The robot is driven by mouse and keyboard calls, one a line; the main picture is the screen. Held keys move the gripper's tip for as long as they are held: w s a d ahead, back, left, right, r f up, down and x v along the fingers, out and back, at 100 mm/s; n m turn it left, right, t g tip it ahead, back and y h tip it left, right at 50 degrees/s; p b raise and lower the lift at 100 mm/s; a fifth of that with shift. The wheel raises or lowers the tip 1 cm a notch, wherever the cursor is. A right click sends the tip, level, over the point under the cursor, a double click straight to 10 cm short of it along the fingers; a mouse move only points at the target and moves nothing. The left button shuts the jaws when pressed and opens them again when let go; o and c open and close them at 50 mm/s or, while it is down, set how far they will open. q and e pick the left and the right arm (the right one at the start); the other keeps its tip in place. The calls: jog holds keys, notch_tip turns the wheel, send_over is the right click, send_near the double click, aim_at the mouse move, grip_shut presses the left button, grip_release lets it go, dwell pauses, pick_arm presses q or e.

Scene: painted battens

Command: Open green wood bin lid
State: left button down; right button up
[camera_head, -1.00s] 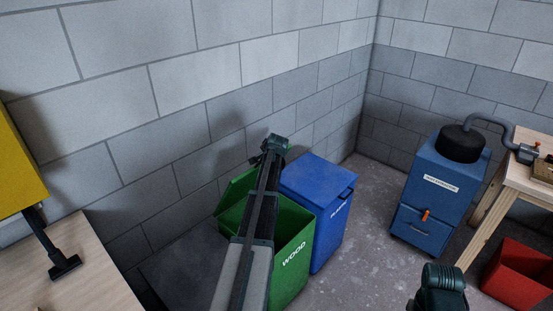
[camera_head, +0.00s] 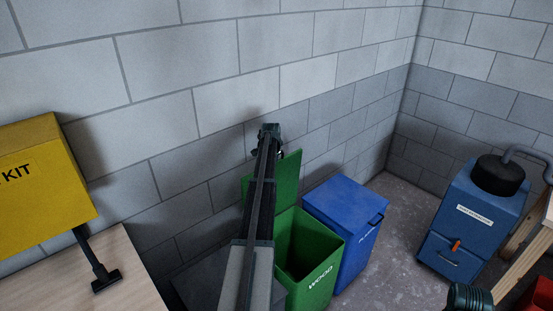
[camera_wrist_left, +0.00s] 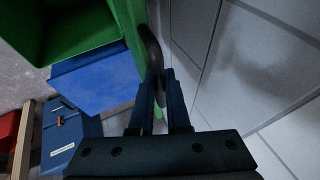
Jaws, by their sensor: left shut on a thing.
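The green wood bin (camera_head: 318,262) stands on the floor near the block wall, its dark inside visible from above. Its green lid (camera_head: 288,178) stands up steeply at the bin's wall side. My left gripper (camera_head: 270,136) is at the lid's upper edge, and its arm covers part of the lid and bin. In the left wrist view my left gripper (camera_wrist_left: 160,92) is shut on the dark curved lid handle (camera_wrist_left: 150,50), next to the green lid (camera_wrist_left: 127,18). My right gripper (camera_head: 468,298) is partly seen at the bottom edge; its jaws do not show clearly.
A closed blue bin (camera_head: 345,210) stands right of the green one. A blue machine with a black top (camera_head: 470,225) stands further right. A yellow box (camera_head: 45,185) and a wooden table (camera_head: 75,285) are at left. The wall (camera_head: 225,150) is close behind the lid.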

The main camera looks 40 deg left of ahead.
pick_arm(q)
jog(key=shift+w+a, duration=0.1)
jog(key=shift+a, duration=2.25)
jog(key=c, duration=0.9)
grip_release()
jog(key=shift+d+r, duration=0.1)
jog(key=shift+d+r, duration=0.1)
jog(key=p+v, duration=1.2)
jog(key=v, duration=0.1)
jog(key=shift+d+r, duration=0.1)
jog(key=shift+r, duration=0.25)
